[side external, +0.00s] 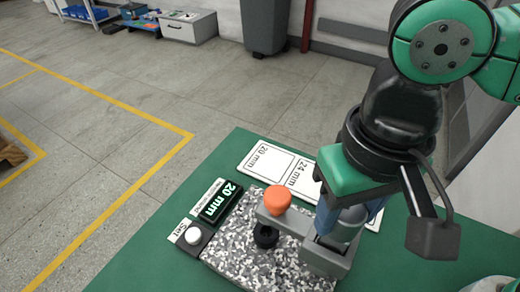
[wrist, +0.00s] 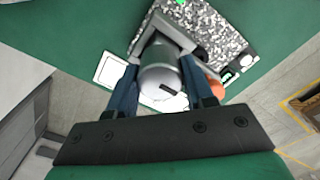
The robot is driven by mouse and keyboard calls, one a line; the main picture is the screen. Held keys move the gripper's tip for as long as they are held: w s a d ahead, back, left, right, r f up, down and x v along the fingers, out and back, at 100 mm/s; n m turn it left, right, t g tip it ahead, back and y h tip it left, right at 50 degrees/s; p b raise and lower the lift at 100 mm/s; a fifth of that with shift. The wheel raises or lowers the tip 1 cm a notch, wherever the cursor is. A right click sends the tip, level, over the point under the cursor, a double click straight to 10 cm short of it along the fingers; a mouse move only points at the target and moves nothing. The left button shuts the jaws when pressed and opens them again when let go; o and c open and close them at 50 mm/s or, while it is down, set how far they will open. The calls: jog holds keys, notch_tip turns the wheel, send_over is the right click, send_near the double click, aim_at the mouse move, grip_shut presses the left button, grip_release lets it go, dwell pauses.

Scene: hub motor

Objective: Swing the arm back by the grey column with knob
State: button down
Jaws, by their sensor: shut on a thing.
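The grey column (side external: 348,226) stands at the right of the speckled plate (side external: 231,262), at the end of a grey arm (side external: 290,221). In the wrist view, the round grey column (wrist: 160,84) sits between my blue fingers. My gripper (side external: 350,214) is shut on it from above. An orange knob (side external: 278,199) is on the arm's left end, above and behind a black round part (side external: 265,237) on the plate. The orange knob also shows partly behind my right finger in the wrist view (wrist: 214,86). My gripper hides part of the column and the arm joint.
A "20 mm" display (side external: 218,203) and a white Set button (side external: 193,236) lie left of the plate. White cards marked 20 mm (side external: 268,164) and 24 mm (side external: 300,180) lie behind it. The green table (side external: 150,248) is clear at the front left.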

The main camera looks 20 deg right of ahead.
jog(key=shift+m, duration=0.3)
jog(key=m, duration=0.5)
jog(key=shift+m, duration=0.3)
jog(key=m, duration=1.1)
jog(key=shift+m, duration=0.4)
jog(key=m, duration=0.5)
jog(key=shift+r, duration=0.1)
jog(key=shift+m, duration=0.4)
jog(key=shift+c, duration=1.7)
grip_release()
